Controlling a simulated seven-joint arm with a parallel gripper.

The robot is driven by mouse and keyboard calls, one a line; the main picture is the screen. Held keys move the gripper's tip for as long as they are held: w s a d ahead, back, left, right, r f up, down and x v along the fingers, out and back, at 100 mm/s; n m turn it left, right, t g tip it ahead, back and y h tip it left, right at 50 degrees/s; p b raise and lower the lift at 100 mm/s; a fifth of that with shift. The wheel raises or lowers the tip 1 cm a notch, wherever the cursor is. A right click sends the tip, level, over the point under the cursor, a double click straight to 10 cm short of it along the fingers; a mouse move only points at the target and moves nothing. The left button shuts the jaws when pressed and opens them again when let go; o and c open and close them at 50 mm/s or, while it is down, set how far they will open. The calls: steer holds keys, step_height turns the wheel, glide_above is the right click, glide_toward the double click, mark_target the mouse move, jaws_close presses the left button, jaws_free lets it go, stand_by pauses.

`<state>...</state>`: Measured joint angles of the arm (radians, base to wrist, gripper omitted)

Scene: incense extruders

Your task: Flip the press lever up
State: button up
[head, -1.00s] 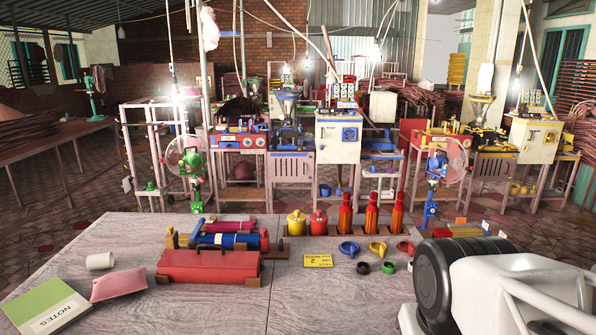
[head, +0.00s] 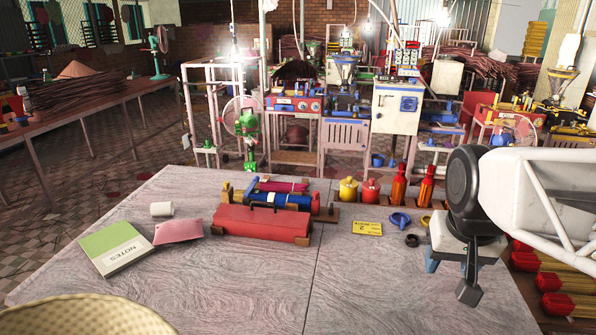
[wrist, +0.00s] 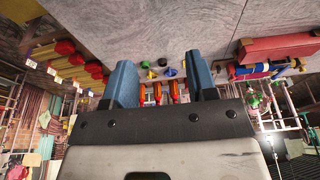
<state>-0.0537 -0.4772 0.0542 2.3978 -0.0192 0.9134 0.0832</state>
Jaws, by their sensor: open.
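I cannot make out the press lever for certain. Three extruder machines stand beyond the table in the head view: a red one (head: 297,104), a blue one (head: 345,104) with a white cabinet (head: 397,108), and a yellow one (head: 560,110) at the right. Any lever on them is too small to tell. My gripper (head: 457,266) is open over the right side of the near table, well short of the machines. Its blue fingers are apart with nothing between them in the wrist view (wrist: 159,66).
Red-and-yellow bundles (head: 565,281) lie at right.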

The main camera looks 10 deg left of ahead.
steer(key=w+a+r, duration=0.2)
steer(key=w+a, duration=0.2)
steer(key=w, duration=0.5)
steer(key=w+a+r, duration=0.2)
steer(key=w+a, duration=0.2)
steer(key=w, duration=0.6)
steer(key=t+y, duration=0.1)
steer(key=y, duration=0.1)
glide_above(257, 177)
steer(key=s+d, duration=0.1)
steer(key=s, duration=0.2)
step_height(257, 177, down, 19)
steer(key=shift+w+x, duration=0.2)
steer(key=shift+x, duration=3.6)
steer(key=shift+d, duration=0.1)
jaws_close()
